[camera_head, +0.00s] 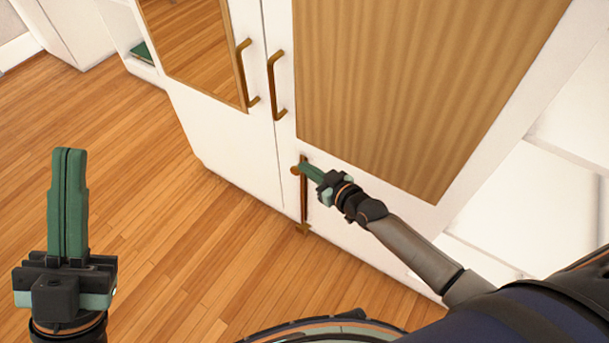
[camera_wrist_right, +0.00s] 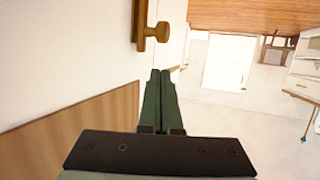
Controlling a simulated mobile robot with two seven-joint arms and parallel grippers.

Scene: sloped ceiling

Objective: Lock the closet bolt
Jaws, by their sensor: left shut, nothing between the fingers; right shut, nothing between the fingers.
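The white closet (camera_head: 240,150) has two doors with a narrow gap between them. A brass-brown bolt (camera_head: 303,205) runs vertically low on the right door, near that gap. Its round knob (camera_head: 296,170) is near the upper part, and a small bracket (camera_head: 303,228) is at the lower end. My right gripper (camera_head: 304,168) is shut and empty, with its green fingertips beside the knob in the head view. In the right wrist view the knob (camera_wrist_right: 158,32) lies just beyond the fingertips (camera_wrist_right: 160,72); contact cannot be told. My left gripper (camera_head: 68,152) is shut and empty, above the floor.
Two brass handles, left (camera_head: 246,75) and right (camera_head: 275,85), stick out above the bolt. The left door has a mirror (camera_head: 195,45); the right has a wood panel (camera_head: 410,80). The wooden floor (camera_head: 150,220) is clear left of the closet.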

